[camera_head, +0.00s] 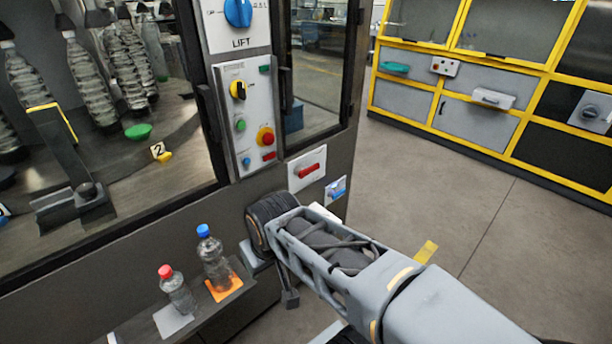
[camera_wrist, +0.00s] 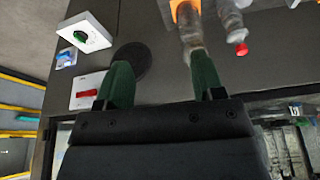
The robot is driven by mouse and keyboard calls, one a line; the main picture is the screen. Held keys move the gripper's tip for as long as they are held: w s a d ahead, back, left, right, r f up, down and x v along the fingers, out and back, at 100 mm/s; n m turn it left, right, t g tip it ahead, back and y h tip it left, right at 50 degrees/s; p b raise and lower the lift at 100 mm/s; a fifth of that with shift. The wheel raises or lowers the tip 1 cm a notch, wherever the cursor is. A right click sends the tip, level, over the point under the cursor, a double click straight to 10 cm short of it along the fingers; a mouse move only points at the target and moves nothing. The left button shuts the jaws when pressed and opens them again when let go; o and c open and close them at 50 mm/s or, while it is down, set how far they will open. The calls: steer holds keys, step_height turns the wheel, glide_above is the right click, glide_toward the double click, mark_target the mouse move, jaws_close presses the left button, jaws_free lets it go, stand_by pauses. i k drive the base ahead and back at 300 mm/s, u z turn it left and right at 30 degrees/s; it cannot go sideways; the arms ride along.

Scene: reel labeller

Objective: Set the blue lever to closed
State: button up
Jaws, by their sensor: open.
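The blue lever (camera_head: 337,188) is on a small white plate low on the dark machine front, just above my arm in the head view. It lies roughly level across its plate. In the wrist view the blue lever (camera_wrist: 66,58) is small, at the left, well outside my fingers. My gripper (camera_wrist: 162,76) is open and empty, with two green fingers spread wide. It is apart from the lever. In the head view my arm reaches toward the machine front, and the fingers cannot be made out clearly there.
A red lever (camera_head: 308,171) is beside the blue one, and a green knob (camera_wrist: 80,36) is on another plate nearby. A blue-capped bottle (camera_head: 212,258) and a red-capped bottle (camera_head: 176,290) stand on a shelf left of my arm. Open floor (camera_head: 450,190) lies to the right.

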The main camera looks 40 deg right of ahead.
mark_target(332, 194)
steer(key=z, duration=0.8)
steer(key=k, duration=0.15)
steer(key=z, duration=0.65)
steer(key=i, duration=0.4)
steer(key=u, duration=0.6)
steer(key=i, duration=0.9)
steer(key=u, duration=0.1)
